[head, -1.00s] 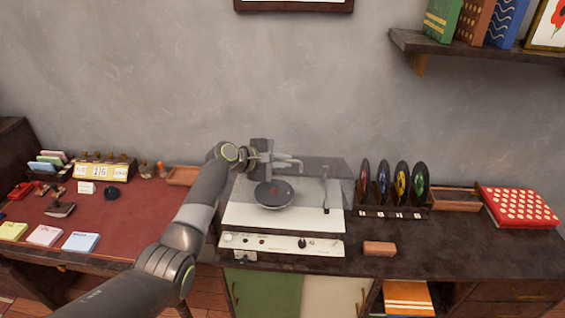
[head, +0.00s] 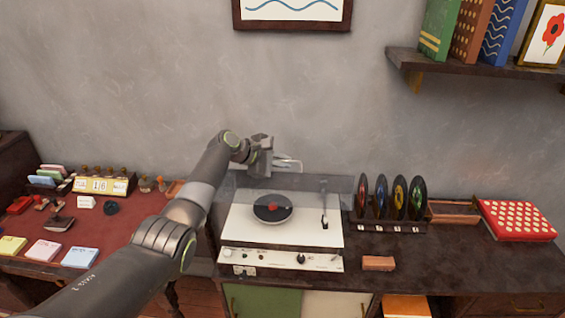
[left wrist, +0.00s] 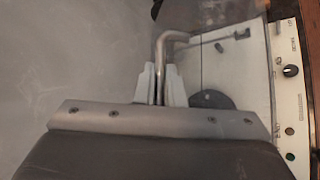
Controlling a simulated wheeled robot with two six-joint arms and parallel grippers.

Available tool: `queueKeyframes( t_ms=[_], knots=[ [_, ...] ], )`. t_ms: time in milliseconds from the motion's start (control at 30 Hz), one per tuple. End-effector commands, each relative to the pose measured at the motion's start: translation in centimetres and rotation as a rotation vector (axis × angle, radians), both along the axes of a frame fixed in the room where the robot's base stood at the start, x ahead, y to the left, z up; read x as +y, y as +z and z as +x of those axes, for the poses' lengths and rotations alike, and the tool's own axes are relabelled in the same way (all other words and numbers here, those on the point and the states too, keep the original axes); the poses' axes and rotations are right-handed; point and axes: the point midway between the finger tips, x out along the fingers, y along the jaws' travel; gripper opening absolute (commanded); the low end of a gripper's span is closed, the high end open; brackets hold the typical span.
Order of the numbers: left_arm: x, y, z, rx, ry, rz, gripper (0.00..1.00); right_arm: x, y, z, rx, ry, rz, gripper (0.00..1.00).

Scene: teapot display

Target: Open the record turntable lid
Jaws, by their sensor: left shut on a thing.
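The record turntable (head: 315,236) is a white box with a front knob panel on the dark cabinet. A black record with a red centre (head: 272,208) lies on it, beside the tone arm (head: 324,208). The clear smoky lid (head: 335,184) is raised at the back, standing steeply. My left gripper (head: 272,162) is above the lid's upper edge, shut on its bent metal handle (head: 291,165). The left wrist view shows the handle (left wrist: 174,38) between the pale fingers (left wrist: 160,84), with the turntable through the lid. My right gripper is not in view.
A record rack (head: 390,205) stands close to the right of the turntable. A brown block (head: 378,263) lies in front of it, and a red dotted box (head: 518,220) is farther right. The grey wall is close behind. A red-topped desk (head: 130,227) with small items is at left.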

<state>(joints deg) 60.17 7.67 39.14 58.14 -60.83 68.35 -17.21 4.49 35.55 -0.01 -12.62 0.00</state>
Motion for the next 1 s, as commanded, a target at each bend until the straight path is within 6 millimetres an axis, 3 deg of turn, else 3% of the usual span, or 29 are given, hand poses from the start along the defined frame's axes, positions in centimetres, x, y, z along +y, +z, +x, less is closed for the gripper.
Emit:
queueKeyframes(
  t_ms=[133,167,200,633,1000],
  knots=[
    [0.0,0.2,0.1,-0.004,0.002,0.000,0.00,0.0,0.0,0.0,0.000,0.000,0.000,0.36],
    [0.0,0.2,0.1,-0.004,0.002,0.000,0.13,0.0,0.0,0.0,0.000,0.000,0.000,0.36],
    [0.0,0.2,0.1,-0.004,0.002,0.000,0.18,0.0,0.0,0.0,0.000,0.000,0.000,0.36],
    [0.4,0.3,-0.2,-0.002,0.000,-0.001,0.18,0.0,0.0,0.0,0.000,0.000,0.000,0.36],
    [3.6,2.4,-2.2,-0.006,0.002,0.000,0.18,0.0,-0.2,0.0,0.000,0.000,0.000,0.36]
  ],
)
